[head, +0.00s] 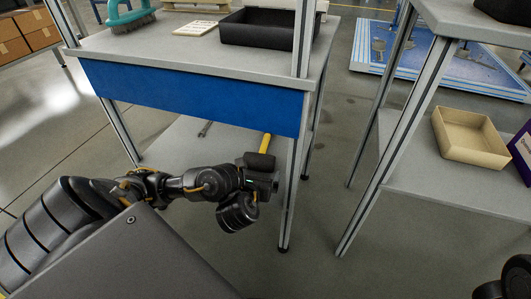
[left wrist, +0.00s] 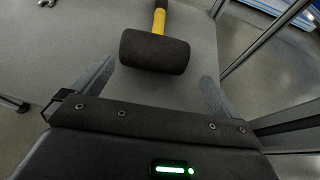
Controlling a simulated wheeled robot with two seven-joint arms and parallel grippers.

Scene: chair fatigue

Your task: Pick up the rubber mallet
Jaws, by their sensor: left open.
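The rubber mallet (head: 265,143) lies on the lower shelf of the workbench, its yellow handle pointing away from me. In the left wrist view its black head (left wrist: 154,51) lies crosswise just beyond the fingers, with the yellow and black handle running up out of the picture. My left gripper (head: 262,178) is at the near side of the mallet. Its two fingers (left wrist: 155,82) are spread wide, one toward each end of the head, with nothing held between them. In the head view the gripper hides its own fingertips. My right gripper is not clearly seen.
A wrench (head: 205,129) lies on the same shelf (head: 178,140), left of the mallet. A bench leg stands close right of the gripper. A beige box (head: 470,138) sits on the right-hand shelf.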

